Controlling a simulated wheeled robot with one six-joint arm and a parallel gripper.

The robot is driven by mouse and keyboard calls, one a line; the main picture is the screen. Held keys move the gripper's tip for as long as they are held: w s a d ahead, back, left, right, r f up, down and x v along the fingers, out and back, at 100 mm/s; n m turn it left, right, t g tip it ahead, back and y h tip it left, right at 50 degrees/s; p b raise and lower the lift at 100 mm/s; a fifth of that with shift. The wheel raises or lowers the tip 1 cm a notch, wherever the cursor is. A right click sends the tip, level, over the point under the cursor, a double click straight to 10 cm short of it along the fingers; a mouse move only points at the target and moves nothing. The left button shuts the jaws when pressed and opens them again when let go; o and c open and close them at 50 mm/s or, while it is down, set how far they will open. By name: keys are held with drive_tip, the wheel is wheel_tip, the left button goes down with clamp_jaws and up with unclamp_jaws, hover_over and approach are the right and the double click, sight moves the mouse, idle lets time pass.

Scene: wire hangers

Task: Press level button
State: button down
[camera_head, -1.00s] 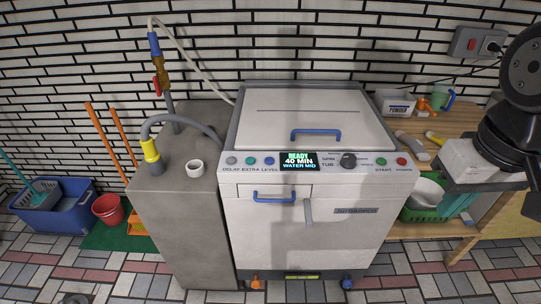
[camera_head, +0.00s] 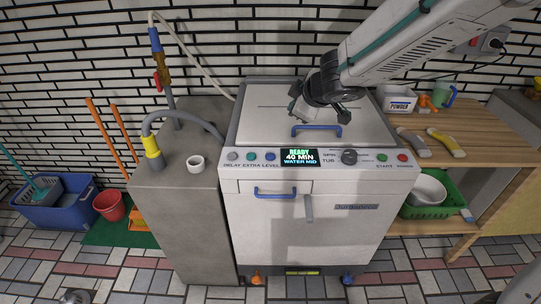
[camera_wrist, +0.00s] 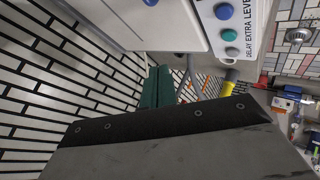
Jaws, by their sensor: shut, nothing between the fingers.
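The washing machine's control panel (camera_head: 348,170) has three round buttons at its left. The blue level button (camera_head: 270,156) is the rightmost of these, beside the teal extra button (camera_head: 251,156) and grey delay button (camera_head: 233,156). In the wrist view the blue button (camera_wrist: 223,11) shows near the top. My gripper (camera_head: 322,92) hangs over the lid, above and right of the blue button and apart from it. Its teal fingers (camera_wrist: 157,86) show together and empty in the wrist view; in the head view they cannot be made out.
The display (camera_head: 299,158) reads READY, 40 MIN, WATER MID. A blue lid handle (camera_head: 316,128) lies just below my gripper in the picture. A knob (camera_head: 349,157) and start button (camera_head: 382,157) are further right. A grey block with a white cup (camera_head: 195,164) stands left.

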sight(273, 157)
drive_tip(key=a+f+n+g+y, duration=0.1)
drive_tip(key=a+f+n+y, duration=0.1)
drive_tip(key=a, duration=0.3)
drive_tip(key=shift+s+a+f+n+g, duration=0.3)
drive_tip(key=shift+s+f+g, duration=0.15)
drive_tip(key=shift+f, duration=0.35)
drive_tip(key=shift+f, duration=0.1)
drive_tip(key=shift+d+f, duration=0.1)
drive_tip(key=shift+f, duration=4.2)
drive_tip(key=shift+f, duration=0.15)
drive_tip(key=shift+f, duration=0.3)
drive_tip(key=shift+f, duration=0.4)
drive_tip(key=shift+r, duration=0.85)
